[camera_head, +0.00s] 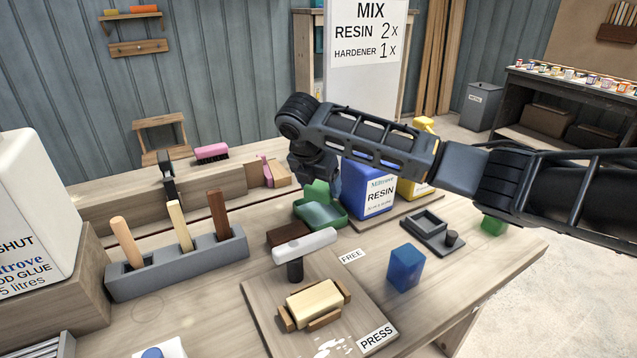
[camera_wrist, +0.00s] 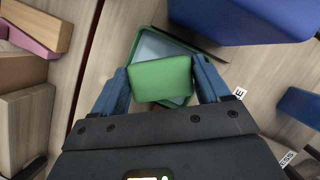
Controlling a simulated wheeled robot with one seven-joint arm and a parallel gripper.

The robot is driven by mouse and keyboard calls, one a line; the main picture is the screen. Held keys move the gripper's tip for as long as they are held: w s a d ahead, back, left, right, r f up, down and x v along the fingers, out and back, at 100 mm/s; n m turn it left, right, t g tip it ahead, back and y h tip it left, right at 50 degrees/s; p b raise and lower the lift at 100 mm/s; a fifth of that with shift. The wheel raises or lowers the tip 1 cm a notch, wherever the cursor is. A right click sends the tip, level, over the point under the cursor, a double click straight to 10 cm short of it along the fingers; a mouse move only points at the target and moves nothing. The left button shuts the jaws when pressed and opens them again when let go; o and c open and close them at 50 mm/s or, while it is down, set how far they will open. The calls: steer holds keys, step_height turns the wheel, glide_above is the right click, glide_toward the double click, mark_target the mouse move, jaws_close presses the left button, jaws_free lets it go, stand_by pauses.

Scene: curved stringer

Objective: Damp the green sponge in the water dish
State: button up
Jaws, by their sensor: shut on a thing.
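The green sponge (camera_wrist: 160,80) is a block held between the two blue fingers of my gripper (camera_wrist: 162,84) in the wrist view. In the head view the sponge (camera_head: 316,188) shows just beneath my gripper, partly hidden by it. The water dish (camera_head: 320,213) is a green, shallow tray on the table under the sponge. In the wrist view the dish (camera_wrist: 190,47) lies behind the sponge, with pale water inside. The sponge is over the dish; I cannot tell whether it touches the water.
A blue resin container (camera_head: 367,188) stands close right of the dish, with a yellow one (camera_head: 415,185) behind it. A blue block (camera_head: 405,267), a grey tray (camera_head: 428,230) and a green block (camera_head: 493,226) lie to the right.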

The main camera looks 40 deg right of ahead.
mark_target(317, 200)
steer(key=shift+f+b, duration=2.4)
steer(key=shift+f, duration=0.25)
steer(key=shift+f, duration=0.5)
steer(key=shift+r+p, duration=3.25)
steer(key=shift+r, duration=0.25)
